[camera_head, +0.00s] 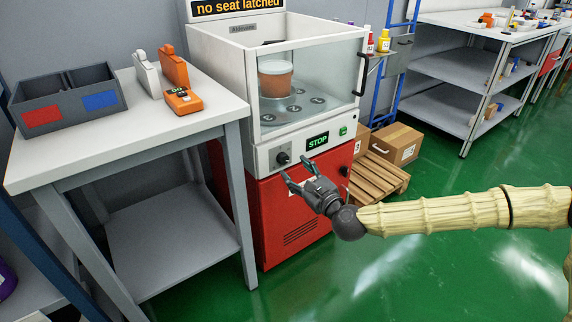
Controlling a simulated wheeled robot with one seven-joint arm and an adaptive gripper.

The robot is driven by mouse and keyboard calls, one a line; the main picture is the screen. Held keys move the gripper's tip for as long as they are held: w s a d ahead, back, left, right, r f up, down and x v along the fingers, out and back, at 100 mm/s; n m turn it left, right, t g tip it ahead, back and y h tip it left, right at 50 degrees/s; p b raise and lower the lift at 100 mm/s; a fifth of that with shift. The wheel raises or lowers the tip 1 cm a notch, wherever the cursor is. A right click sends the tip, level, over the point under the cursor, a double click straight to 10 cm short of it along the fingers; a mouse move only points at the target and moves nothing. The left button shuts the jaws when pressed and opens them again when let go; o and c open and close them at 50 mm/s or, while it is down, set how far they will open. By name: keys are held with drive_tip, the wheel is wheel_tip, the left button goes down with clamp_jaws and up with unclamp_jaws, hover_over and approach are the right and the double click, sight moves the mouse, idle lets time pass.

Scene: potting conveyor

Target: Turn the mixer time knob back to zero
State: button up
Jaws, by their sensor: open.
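The mixer (263,95) is a white cabinet with a clear front window on a red base. Its time knob (283,158) is a small dark dial at the left of the front panel; its setting is too small to read. A green-lit display (317,140) beside it reads STOP. My gripper (293,179) is open and empty, in front of the panel, just below the knob in the picture and apart from it. An orange-brown container (275,80) stands inside the mixer behind the window.
A small green button (343,130) sits right of the display. A sign (238,7) above reads "no seat latched". A grey-white table (140,126) with a divided bin (68,100) and orange devices stands close at left. Cardboard boxes (396,143) lie on a pallet at right. Green floor is open at right.

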sight(284, 160)
drive_tip(key=shift+b+x, duration=0.5)
drive_tip(key=shift+x, duration=2.7)
drive_tip(key=c, duration=1)
